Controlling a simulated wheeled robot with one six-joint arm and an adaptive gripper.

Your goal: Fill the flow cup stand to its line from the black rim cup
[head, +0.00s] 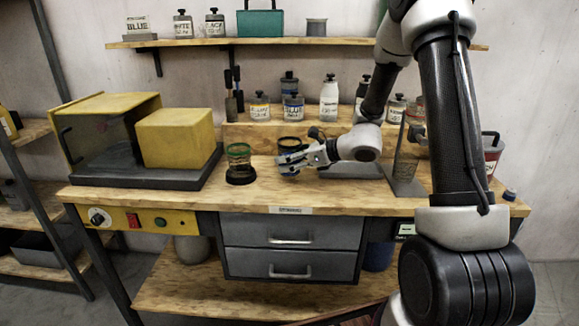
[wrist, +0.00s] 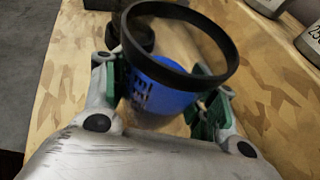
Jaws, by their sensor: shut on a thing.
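The black rim cup (wrist: 180,75) is between the fingers of my gripper (wrist: 157,100) in the wrist view, its rim tilted towards the camera. Blue with pale marks shows below the rim; I cannot tell whether this is paint or the cup's wall. In the head view my gripper (head: 290,163) is over the bench, with the dark rim of the cup (head: 290,143) above its fingers. What looks like the flow cup stand (head: 240,163) stands to its left, clear with a green band and a black base. Its fill level and line are too small to read.
A yellow cabinet (head: 110,135) on a dark base stands left of the stand. Several paint bottles (head: 293,107) are on the raised shelf behind. The bench front (head: 230,200) is clear.

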